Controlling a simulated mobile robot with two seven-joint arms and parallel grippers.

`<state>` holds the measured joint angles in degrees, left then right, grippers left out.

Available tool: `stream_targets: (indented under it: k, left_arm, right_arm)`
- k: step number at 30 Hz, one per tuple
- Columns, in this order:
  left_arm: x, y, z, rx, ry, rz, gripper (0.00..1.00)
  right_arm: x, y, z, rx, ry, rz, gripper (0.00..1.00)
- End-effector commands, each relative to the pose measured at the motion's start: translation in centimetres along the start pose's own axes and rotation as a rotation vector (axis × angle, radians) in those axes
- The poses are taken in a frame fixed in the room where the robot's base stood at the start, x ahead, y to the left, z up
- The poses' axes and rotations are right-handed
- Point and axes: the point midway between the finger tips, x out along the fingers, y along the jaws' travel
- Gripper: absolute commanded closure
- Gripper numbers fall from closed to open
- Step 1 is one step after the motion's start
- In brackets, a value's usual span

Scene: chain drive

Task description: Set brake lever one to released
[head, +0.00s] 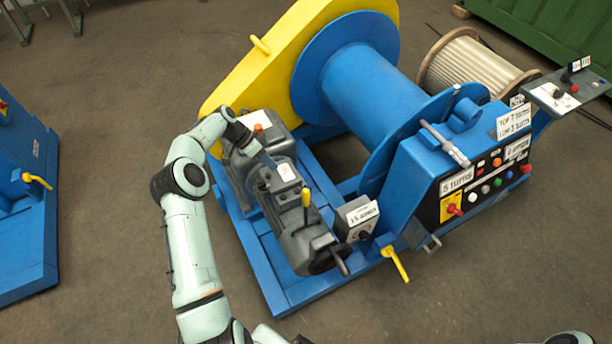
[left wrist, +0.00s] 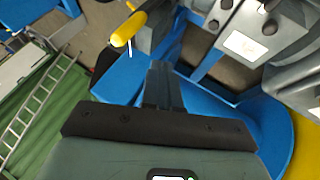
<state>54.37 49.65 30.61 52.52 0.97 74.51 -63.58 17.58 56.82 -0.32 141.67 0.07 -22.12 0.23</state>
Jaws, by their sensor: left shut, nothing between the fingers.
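A yellow-gripped lever (head: 306,198) stands upright on the grey motor unit (head: 291,222). A second yellow-gripped lever (head: 395,262) sticks out low at the front of the blue frame. I cannot read a label that tells which one is brake lever one. My left gripper (head: 259,150) is over the grey motor and gearbox, short of the upright lever. In the left wrist view its fingers (left wrist: 161,84) are shut and empty, and a yellow lever grip (left wrist: 128,29) is ahead of them, apart from the fingertips. My right gripper is out of view.
The blue winch drum (head: 365,85) and yellow chain guard (head: 285,50) stand behind the motor. A control box (head: 470,185) with buttons and a small box (head: 357,218) are to the right. Another blue machine (head: 25,220) is at the left. The front floor is clear.

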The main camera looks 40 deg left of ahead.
Motion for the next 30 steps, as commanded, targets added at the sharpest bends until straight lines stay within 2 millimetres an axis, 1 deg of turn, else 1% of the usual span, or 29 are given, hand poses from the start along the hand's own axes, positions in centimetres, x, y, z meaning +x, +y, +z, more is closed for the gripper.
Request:
stream_targets:
  k: [10, 14, 17, 20, 29, 30]
  left_arm:
    - [0.0, 0.0, 0.0, 0.000, 0.000, 0.000, 1.00]
    - [0.6, 0.0, 0.0, 0.000, 0.000, 0.001, 1.00]
    - [1.9, 0.1, 0.0, 0.000, -0.002, 0.004, 1.00]
    - [3.8, 0.1, 0.0, 0.000, -0.002, 0.005, 1.00]
    - [10.3, 0.2, -0.1, 0.000, 0.000, 0.005, 1.00]
    - [10.3, 0.6, -0.1, 0.001, 0.000, 0.002, 1.00]
  right_arm:
    - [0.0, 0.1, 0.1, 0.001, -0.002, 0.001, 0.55]
    - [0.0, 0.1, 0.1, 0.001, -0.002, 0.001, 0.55]
    - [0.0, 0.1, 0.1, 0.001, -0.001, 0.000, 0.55]
    - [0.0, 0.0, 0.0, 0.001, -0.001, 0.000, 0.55]
    - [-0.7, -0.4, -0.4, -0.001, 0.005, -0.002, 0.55]
    - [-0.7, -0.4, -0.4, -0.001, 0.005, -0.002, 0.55]
